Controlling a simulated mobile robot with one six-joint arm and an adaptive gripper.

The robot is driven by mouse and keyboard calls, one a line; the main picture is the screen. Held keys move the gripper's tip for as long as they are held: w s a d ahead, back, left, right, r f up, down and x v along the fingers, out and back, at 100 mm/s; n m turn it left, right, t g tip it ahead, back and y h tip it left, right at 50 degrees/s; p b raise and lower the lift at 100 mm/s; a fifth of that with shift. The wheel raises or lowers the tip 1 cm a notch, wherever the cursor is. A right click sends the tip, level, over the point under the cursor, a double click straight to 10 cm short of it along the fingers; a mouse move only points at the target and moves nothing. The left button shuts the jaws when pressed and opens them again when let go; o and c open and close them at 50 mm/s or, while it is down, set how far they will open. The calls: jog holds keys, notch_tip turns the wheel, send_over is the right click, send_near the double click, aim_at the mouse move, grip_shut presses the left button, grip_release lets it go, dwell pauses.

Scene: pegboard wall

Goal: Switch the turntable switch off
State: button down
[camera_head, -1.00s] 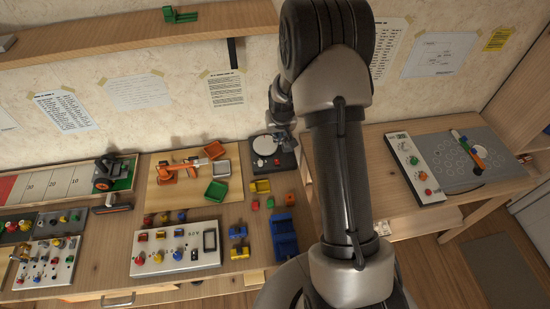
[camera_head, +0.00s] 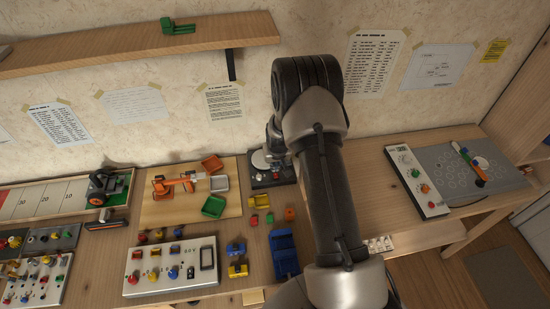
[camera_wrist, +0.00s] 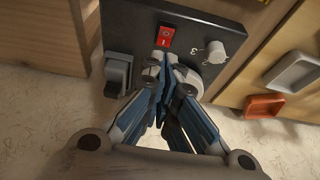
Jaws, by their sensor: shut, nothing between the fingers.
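The turntable is a dark box with a pale round disc; in the head view its dark base (camera_head: 262,182) sits at the back of the bench, partly hidden by my arm. In the wrist view its dark top plate (camera_wrist: 130,22) carries a red rocker switch (camera_wrist: 166,36), a white knob (camera_wrist: 208,52) with numbers beside it, and a grey block-like part (camera_wrist: 118,72). My gripper (camera_wrist: 163,68) is shut and empty, its fingertips just below the red switch in the picture. I cannot tell whether they touch it. The fingers hide much of the disc.
An orange toy arm with green and grey trays (camera_head: 214,206) stands left of the turntable. A yellow block (camera_head: 259,201) and a blue holder (camera_head: 284,254) lie in front. A panel with knobs (camera_head: 418,180) is on the right bench. A shelf (camera_head: 130,46) hangs above.

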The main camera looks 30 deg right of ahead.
aim_at(276, 177)
jog(key=shift+s+a+f, duration=0.1)
jog(key=shift+s+f, duration=0.15)
jog(key=shift+f, duration=0.2)
jog(key=shift+s+f, duration=0.2)
jog(key=shift+f, duration=0.25)
jog(key=s+f+t+b, duration=0.1)
jog(key=b, duration=0.1)
jog(key=shift+a+f+b, duration=0.1)
jog(key=shift+f+b, duration=0.05)
jog(key=shift+b, duration=0.25)
jog(key=shift+w+r, duration=0.1)
jog(key=shift+r, duration=0.2)
jog(key=shift+w, duration=0.25)
